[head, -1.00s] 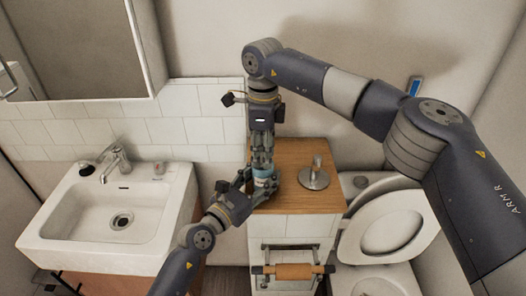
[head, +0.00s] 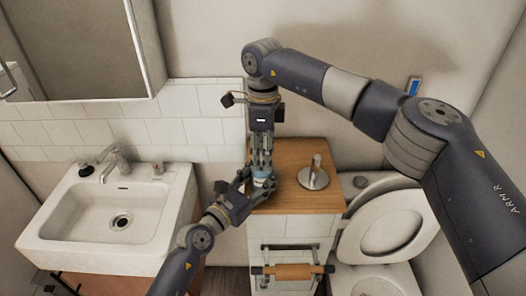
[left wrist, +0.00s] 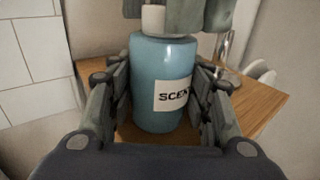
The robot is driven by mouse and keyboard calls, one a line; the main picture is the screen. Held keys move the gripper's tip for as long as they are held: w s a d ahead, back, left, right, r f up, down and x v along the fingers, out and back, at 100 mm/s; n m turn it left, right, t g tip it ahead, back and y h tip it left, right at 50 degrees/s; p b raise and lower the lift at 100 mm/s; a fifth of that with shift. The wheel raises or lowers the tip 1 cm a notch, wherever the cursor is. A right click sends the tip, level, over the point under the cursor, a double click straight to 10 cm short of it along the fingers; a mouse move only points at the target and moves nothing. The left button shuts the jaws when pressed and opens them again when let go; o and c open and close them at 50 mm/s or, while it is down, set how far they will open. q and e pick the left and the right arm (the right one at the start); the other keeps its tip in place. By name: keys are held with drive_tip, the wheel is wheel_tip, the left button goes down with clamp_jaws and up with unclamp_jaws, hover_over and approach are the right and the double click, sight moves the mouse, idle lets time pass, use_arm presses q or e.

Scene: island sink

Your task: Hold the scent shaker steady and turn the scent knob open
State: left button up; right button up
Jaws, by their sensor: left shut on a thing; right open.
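The scent shaker (left wrist: 160,80) is a blue bottle with a white "SCENT" label, standing upright on the wooden cabinet top. In the head view the shaker (head: 262,177) shows only in part between my grippers. My left gripper (head: 257,184) is shut around its body from the front left. In the left wrist view the left fingers (left wrist: 160,108) flank both sides of the bottle. The scent knob (left wrist: 153,19) shows as a pale piece above the bottle, partly hidden. My right gripper (head: 262,160) points straight down over the shaker's top, open, with its fingers at the knob.
A metal holder with an upright post (head: 314,178) stands on the wooden top (head: 300,205), right of the shaker. A white sink (head: 70,215) is on the left. A toilet (head: 390,225) with its lid raised is on the right. A tiled wall is behind.

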drive_tip(key=shift+r, duration=0.15)
wheel_tip(320, 180, up, 12)
idle(0.3)
use_arm(q)
drive_tip(key=o, duration=1.2)
drive_tip(key=shift+d, duration=0.1)
drive_tip(key=shift+o, duration=0.2)
